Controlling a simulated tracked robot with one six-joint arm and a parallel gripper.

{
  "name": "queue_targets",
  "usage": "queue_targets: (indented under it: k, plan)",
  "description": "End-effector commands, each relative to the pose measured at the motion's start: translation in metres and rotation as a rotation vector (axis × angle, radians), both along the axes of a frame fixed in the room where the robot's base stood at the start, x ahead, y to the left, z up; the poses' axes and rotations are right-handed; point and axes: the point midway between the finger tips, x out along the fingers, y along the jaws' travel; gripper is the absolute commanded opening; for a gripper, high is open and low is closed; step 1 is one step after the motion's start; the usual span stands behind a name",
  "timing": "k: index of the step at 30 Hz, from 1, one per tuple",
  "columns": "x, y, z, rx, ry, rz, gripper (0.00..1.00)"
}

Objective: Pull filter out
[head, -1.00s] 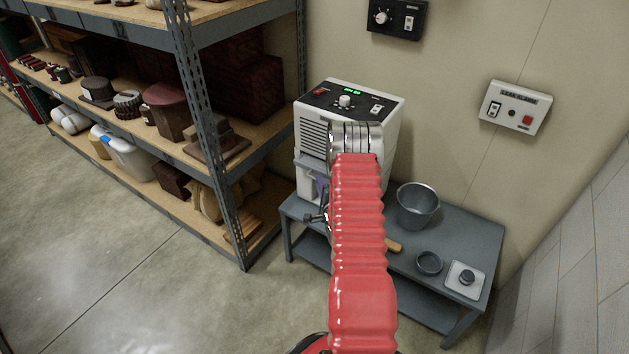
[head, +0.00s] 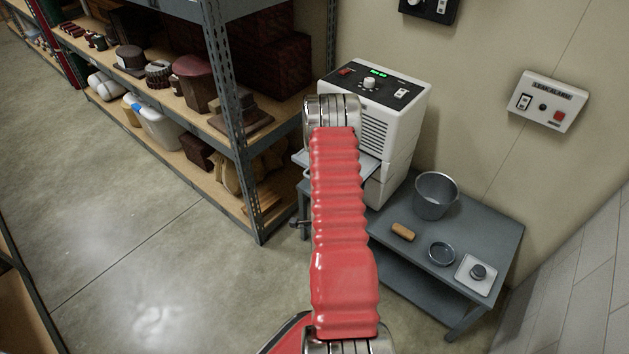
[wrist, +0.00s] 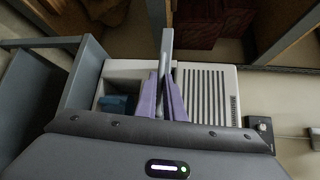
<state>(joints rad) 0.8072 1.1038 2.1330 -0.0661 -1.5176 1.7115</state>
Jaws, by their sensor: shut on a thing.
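The white machine (head: 378,110), with a black control panel and a side grille, stands on the grey table. The filter looks like a flat light-grey panel (head: 371,166) at the machine's front, partly hidden behind my red arm in the head view. In the wrist view the filter (wrist: 167,42) is a thin grey strip seen edge-on in front of the machine (wrist: 205,92). My gripper (wrist: 163,75) has its purple fingers shut on it. The head view hides the fingers. I cannot tell whether the filter's far end is still in the machine.
The table (head: 475,232) holds a metal bucket (head: 436,196), a wooden-looking handle (head: 403,232), a round dish (head: 441,254) and a small scale-like plate (head: 476,275). Loaded shelving (head: 232,120) stands close at left. The floor (head: 150,270) at front left is clear.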

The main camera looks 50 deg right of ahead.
Motion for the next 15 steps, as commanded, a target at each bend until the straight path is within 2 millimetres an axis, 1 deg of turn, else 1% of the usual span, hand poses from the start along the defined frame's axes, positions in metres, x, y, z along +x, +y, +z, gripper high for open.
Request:
queue_targets:
  k: [1, 12, 13, 15]
  plan:
    - [-0.0021, 0.0033, -0.0057, 0.012, 0.011, 0.001, 0.0]
    - [-0.0039, 0.0013, -0.0052, 0.011, 0.01, -0.002, 0.0]
    - [-0.0039, 0.0012, -0.0052, 0.011, 0.01, -0.002, 0.09]
    - [-0.0039, 0.0008, -0.0046, 0.01, 0.008, -0.002, 0.14]
